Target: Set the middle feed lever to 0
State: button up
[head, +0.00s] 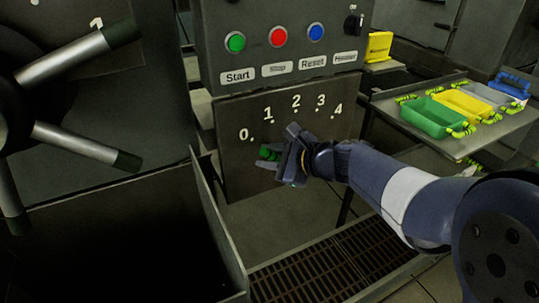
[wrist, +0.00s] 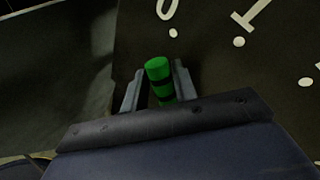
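The plate carries marks 0 to 4 in an arc. My gripper (head: 270,158) reaches in from the right with its fingers around the grip. In the wrist view, the green grip (wrist: 158,70) stands between the two fingers of my gripper (wrist: 158,84), closer to the right finger, with a gap at the left one. The lever's base is hidden, so its exact setting is unclear.
A panel (head: 215,45) with green, red and blue buttons and a knob hangs just above the dial. A large spoked handwheel (head: 70,62) and a dark metal bin (head: 208,200) are on the left. A side table (head: 455,148) with coloured trays stands right. A floor grate (head: 330,265) lies below.

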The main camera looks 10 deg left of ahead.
jog(key=v, duration=1.1)
jog(key=shift+p, duration=0.4)
jog(key=shift+w, duration=0.15)
jog(key=x, duration=1.1)
jog(key=shift+b, duration=0.4)
jog(key=shift+d+r, duration=0.15)
jog(key=shift+r, duration=0.05)
